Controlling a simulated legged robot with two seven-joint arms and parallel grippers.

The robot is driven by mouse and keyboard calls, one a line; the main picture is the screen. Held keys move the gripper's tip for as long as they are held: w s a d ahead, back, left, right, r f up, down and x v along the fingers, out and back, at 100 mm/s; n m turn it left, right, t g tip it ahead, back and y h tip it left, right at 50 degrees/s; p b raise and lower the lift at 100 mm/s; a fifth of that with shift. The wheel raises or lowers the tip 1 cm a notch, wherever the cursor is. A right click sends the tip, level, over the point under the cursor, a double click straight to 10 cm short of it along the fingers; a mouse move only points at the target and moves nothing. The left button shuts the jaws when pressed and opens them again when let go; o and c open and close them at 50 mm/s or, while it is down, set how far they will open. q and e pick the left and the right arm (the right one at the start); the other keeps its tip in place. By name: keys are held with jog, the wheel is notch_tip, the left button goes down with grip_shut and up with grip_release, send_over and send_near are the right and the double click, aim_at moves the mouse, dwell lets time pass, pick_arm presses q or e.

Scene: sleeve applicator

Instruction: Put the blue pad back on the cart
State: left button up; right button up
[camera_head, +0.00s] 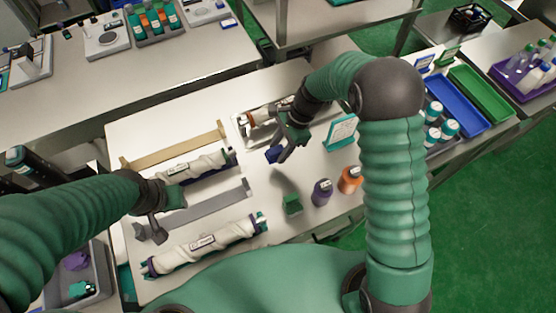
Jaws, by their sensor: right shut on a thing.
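The small blue pad (273,155) is held at the tip of my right gripper (284,151), which is shut on it. The pad appears to be above the white work surface (254,207), which may be the cart top; I cannot tell whether it touches. A green pad (291,205) stands on that surface nearer to me. My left gripper (160,222) is at the left, near the grey rail and the white sleeved rolls; its fingers are partly hidden and their opening is unclear.
Two white sleeved rolls (208,244) lie by a grey rail (205,204) and a tan rail (175,150). A metal tray (238,121) is behind my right gripper.

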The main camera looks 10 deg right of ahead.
aim_at(276, 165)
jog(key=f, duration=0.6)
jog(key=shift+w+d+f, duration=0.1)
jog(key=shift+d, duration=0.15)
jog(key=o, duration=1.2)
jog(key=shift+a, duration=0.15)
jog(key=s+v, duration=0.1)
jog(key=v, duration=1.1)
jog(key=s+d+n+t+h, duration=0.1)
jog(key=s+n, duration=0.4)
jog(key=s+d+r+n+t+h, duration=0.1)
jog(key=s+d+n+h, duration=0.1)
jog(key=s+n, duration=0.3)
jog(key=s+d+r+n+t+h+b, duration=0.1)
jog(key=s+d+n, duration=0.1)
jog(key=s+n, duration=0.3)
jog(key=shift+n+t, duration=0.3)
jog(key=shift+t, duration=0.1)
jog(key=shift+w+d+f, duration=0.1)
jog(key=shift+w+f, duration=0.1)
jog(key=shift+w, duration=0.2)
